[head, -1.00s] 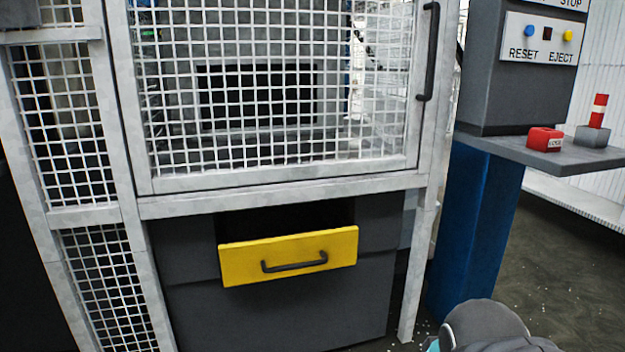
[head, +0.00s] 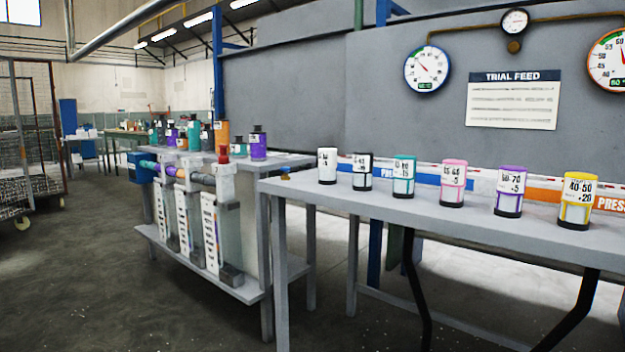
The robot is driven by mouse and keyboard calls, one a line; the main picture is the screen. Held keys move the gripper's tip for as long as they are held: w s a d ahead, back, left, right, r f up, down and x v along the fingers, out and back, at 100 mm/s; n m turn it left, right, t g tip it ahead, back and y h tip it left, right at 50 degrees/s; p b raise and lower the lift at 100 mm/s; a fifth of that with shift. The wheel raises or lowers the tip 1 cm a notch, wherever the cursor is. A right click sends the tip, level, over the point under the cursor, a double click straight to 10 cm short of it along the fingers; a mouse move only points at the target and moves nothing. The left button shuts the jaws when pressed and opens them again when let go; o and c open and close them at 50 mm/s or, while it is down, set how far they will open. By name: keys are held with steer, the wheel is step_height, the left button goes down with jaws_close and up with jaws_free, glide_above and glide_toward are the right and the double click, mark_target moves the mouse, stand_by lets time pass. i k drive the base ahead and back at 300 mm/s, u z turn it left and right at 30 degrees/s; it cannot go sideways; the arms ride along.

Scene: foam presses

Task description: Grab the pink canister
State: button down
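The pink canister (head: 452,183) stands upright on the grey table (head: 400,205) at the right. It has a pink top band, a pale label and a dark base. It is in a spaced row, between a teal canister (head: 403,177) on its left and a purple canister (head: 510,191) on its right. Nothing covers it. My gripper is not in view.
A white canister (head: 327,165), a black-and-white one (head: 362,172) and a yellow one (head: 575,200) share the row. A second bench (head: 245,291) with bottles and upright tubes stands left of the table. A gauge wall (head: 300,90) rises behind. Floor at left is open.

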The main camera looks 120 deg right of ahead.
mark_target(454, 172)
steer(key=z, duration=5)
